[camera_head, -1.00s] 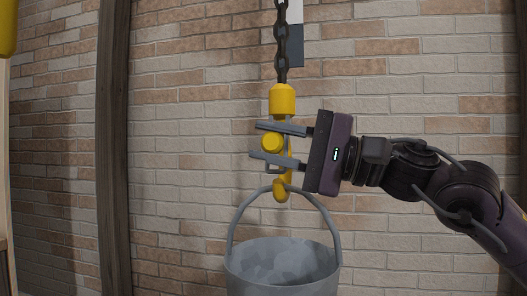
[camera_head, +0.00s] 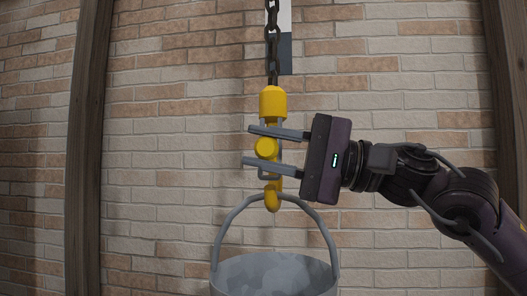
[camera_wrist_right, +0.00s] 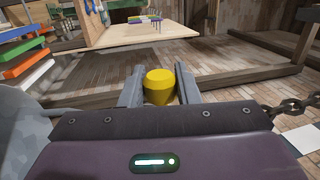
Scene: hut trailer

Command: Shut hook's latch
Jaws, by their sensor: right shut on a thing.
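The yellow hook (camera_head: 272,200) hangs from a dark chain (camera_head: 273,55) in the head view, below a yellow collar (camera_head: 273,103). A round yellow knob (camera_head: 265,148) sits on its side; a thin grey latch piece (camera_head: 266,176) shows just below, partly hidden. My right gripper (camera_head: 256,146) reaches in from the right and is shut on the knob, one finger above and one below. The wrist view shows the knob (camera_wrist_right: 159,88) between the two fingers. Whether the latch closes the hook's mouth is hard to tell. My left gripper is not in view.
A grey bucket (camera_head: 275,272) hangs by its handle (camera_head: 222,232) from the hook. A brick wall (camera_head: 170,130) stands behind, with wooden posts (camera_head: 90,150) at left and right. The wrist view shows a wooden table (camera_wrist_right: 145,34) and shelved coloured things (camera_wrist_right: 25,62).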

